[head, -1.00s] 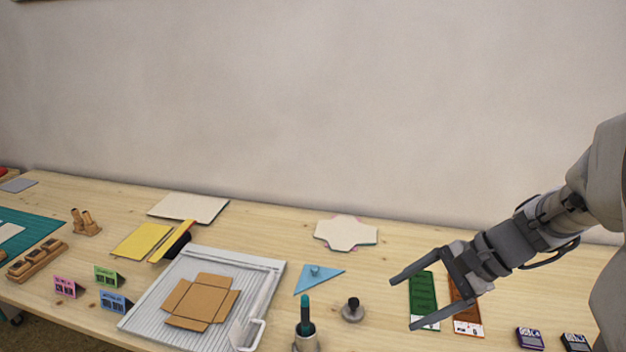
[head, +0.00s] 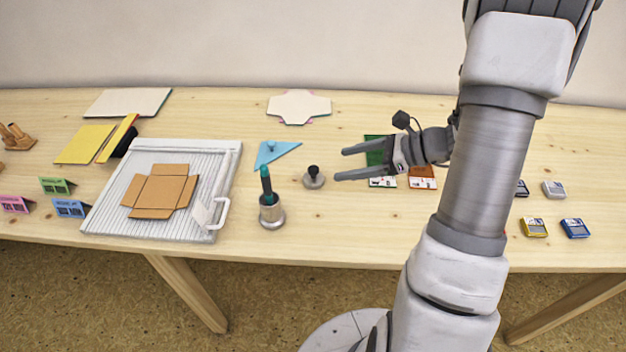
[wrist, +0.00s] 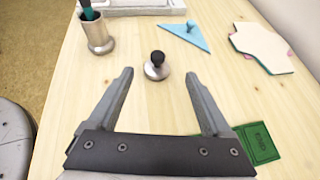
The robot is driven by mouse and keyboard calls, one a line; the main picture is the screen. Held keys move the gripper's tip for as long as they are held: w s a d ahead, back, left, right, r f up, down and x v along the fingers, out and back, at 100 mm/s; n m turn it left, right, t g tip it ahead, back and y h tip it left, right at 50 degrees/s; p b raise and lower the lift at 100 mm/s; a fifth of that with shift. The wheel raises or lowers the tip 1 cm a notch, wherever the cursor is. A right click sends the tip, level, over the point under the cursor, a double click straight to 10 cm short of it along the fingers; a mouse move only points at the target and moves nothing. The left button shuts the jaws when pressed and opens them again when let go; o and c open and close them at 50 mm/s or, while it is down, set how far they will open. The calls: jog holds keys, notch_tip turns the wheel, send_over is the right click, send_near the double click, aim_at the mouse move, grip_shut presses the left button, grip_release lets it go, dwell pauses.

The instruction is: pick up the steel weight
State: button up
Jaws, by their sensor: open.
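The steel weight (head: 314,179) is a small round silver disc with a black knob, standing upright on the wooden table. In the wrist view the steel weight (wrist: 157,68) lies just beyond the fingertips, between their lines. My gripper (head: 338,164) is open and empty, its fingers pointing left toward the weight in the head view. In the wrist view my gripper (wrist: 158,74) shows both fingers spread, one to each side of the weight and not touching it.
A metal cup (head: 271,211) with a green-handled tool stands left of the weight. A blue triangle (head: 275,153) lies behind it. Green (head: 376,150) and orange (head: 422,182) cards lie under or beside my gripper. A grey ribbed board (head: 110,220) holds a cardboard piece.

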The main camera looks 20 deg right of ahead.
aim_at(316, 174)
jog(key=b+x, duration=0.1)
jog(key=x, duration=0.3)
jog(key=shift+w+a+f, duration=0.1)
jog(key=shift+a+f, duration=0.05)
jog(key=shift+a, duration=0.1)
jog(key=a+f+b, duration=0.1)
jog(key=w+a+f, duration=0.1)
jog(key=a+f, duration=0.1)
jog(key=shift+w+b, duration=0.1)
jog(key=shift+b, duration=0.3)
jog(key=shift+w+a+f, duration=0.1)
jog(key=shift+w+a, duration=0.15)
jog(key=shift+a, duration=0.15)
grip_shut()
